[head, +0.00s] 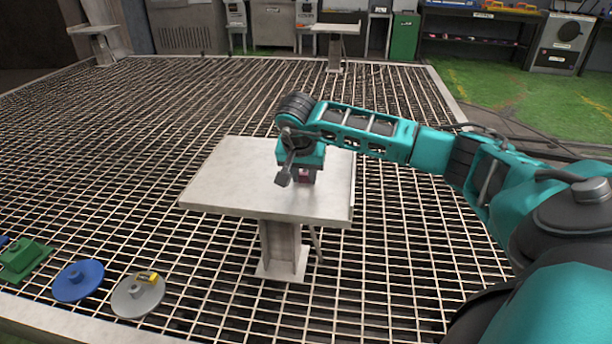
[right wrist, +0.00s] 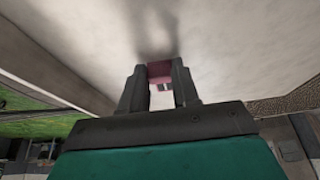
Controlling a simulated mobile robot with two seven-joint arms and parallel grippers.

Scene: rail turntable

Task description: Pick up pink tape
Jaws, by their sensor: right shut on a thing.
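The pink tape (right wrist: 160,70) is between the two dark fingers of my right gripper (right wrist: 159,82) in the right wrist view. The right gripper is shut on it, low over the pale table top. In the head view a small pink part of the tape (head: 304,174) shows below the right gripper (head: 303,178); the rest is hidden by the gripper. I cannot tell whether the tape touches the table top. My left gripper is in neither view.
The small pale table (head: 230,180) stands on a metal grating and is otherwise bare. Blue (head: 78,281) and grey (head: 138,296) discs and a green block (head: 22,260) are at the lower left; a yellow item (head: 147,277) lies on the grey disc. Another pale table (head: 335,30) stands behind.

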